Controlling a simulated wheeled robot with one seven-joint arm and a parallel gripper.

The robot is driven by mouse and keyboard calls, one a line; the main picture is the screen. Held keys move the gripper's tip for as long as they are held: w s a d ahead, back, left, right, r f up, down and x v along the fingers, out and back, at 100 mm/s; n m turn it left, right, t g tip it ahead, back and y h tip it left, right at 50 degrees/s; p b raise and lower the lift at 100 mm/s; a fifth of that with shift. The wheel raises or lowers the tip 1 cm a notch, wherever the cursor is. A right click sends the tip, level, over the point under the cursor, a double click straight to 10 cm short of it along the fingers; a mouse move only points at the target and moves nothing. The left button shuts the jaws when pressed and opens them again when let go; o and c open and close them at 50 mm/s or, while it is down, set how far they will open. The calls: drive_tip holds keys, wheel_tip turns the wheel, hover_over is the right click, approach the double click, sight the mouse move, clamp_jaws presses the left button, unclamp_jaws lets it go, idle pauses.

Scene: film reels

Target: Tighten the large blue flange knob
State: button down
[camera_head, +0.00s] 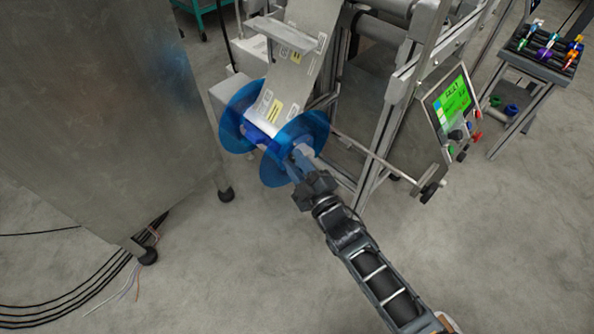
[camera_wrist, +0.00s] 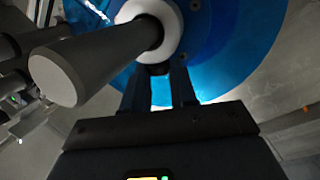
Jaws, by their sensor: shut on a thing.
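The large blue flange (camera_head: 272,170) is a translucent disc on the near end of a reel, with a second blue disc (camera_head: 240,108) at the far end. In the wrist view the flange (camera_wrist: 235,50) fills the upper middle, with a white hub (camera_wrist: 170,25) and a grey shaft (camera_wrist: 105,50) sticking out towards me. A small dark knob (camera_wrist: 158,69) sits just below the hub. My gripper (camera_head: 306,178) is at the flange's outer face. In the wrist view its two fingers (camera_wrist: 160,78) are shut on the knob, which is mostly hidden between the fingertips.
A printed web (camera_head: 305,55) runs from the reel up into the machine frame. A metal rod (camera_head: 375,158) and green-lit screen (camera_head: 455,105) are right of my gripper. A large metal cabinet (camera_head: 100,100) stands left. A tool cart (camera_head: 540,65) stands upper right. The floor at lower right is clear.

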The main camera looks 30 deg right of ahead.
drive_tip(key=shift+f+m+t+h+b, duration=0.4)
drive_tip(key=shift+h+b, duration=0.3)
drive_tip(key=shift+b, duration=1.35)
drive_tip(key=shift+a+r+b, duration=0.1)
drive_tip(key=shift+r+b, duration=0.2)
drive_tip(key=shift+b, duration=0.2)
drive_tip(key=c, duration=0.9)
unclamp_jaws()
drive_tip(key=shift+r+p, duration=0.25)
drive_tip(key=shift+p, duration=0.7)
drive_tip(key=shift+r+y+p, duration=0.2)
drive_tip(key=shift+y+p, duration=0.2)
drive_tip(key=shift+p, duration=0.7)
drive_tip(key=shift+n+g+p, duration=0.3)
drive_tip(key=shift+p, duration=0.25)
drive_tip(key=g+y+p, duration=0.1)
drive_tip(key=p, duration=0.3)
drive_tip(key=n+y+p, duration=0.1)
drive_tip(key=p, duration=0.3)
drive_tip(key=shift+d+r+g, duration=0.15)
drive_tip(key=shift+d+g, duration=0.05)
drive_tip(key=shift+g, duration=0.2)
